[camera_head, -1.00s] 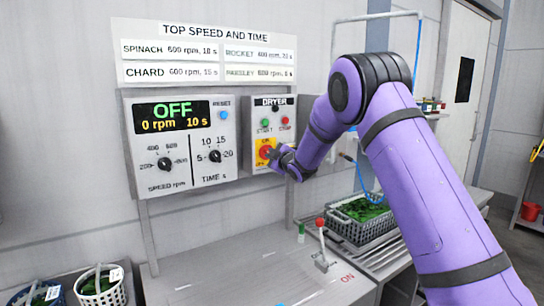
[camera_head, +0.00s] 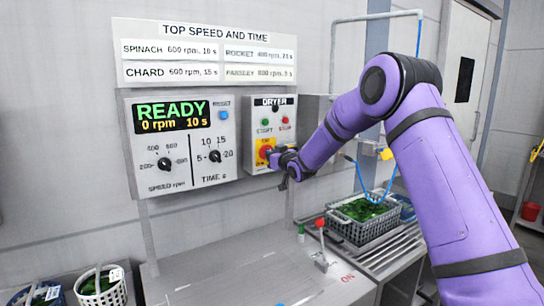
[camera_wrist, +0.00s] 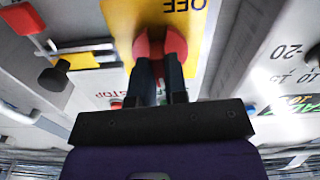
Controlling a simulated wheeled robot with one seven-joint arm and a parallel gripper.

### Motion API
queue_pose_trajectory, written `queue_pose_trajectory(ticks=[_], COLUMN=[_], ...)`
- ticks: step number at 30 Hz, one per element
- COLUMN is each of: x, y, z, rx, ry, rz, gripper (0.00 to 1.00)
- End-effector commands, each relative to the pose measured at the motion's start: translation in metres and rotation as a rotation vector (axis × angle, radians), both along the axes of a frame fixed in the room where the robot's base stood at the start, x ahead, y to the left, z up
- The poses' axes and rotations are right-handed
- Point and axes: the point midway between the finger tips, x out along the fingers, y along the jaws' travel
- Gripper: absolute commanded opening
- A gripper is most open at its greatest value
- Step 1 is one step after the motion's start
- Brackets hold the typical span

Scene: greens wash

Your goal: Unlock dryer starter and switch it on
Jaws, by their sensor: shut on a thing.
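The dryer box (camera_head: 278,106) on the wall has a yellow plate with a red rotary switch (camera_head: 265,152). The yellow plate (camera_wrist: 205,22) shows OFF upside down at the top of the wrist view. My gripper (camera_head: 276,157) is at this switch; in the wrist view its two dark fingers (camera_wrist: 159,75) are shut on the red switch knob (camera_wrist: 152,47). The fingers partly hide the knob, so its exact angle is unclear. Above are a green START button (camera_head: 265,122) and a red STOP button (camera_head: 285,120). The control panel display (camera_head: 171,115) reads READY, 0 rpm, 10 s.
A red-topped lever (camera_head: 320,223) stands on the bench below my gripper. A grey basket of greens (camera_head: 352,230) sits at right; a white basket (camera_head: 112,293) is at bottom left. The bench top (camera_head: 235,265) is mostly clear. A blue hose hangs behind my arm.

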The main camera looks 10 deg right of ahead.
Motion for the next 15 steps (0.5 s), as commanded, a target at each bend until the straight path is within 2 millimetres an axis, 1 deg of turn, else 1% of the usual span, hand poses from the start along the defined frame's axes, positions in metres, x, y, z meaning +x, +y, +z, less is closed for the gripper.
queue_pose_trajectory(ticks=[6, 15], x=[-0.0003, -0.0003], y=[-0.0002, -0.0003], z=[-0.0019, -0.0022], rx=[0.076, 0.109], ry=[0.029, 0.04], rz=[0.0, 0.0], gripper=[0.0, 0.0])
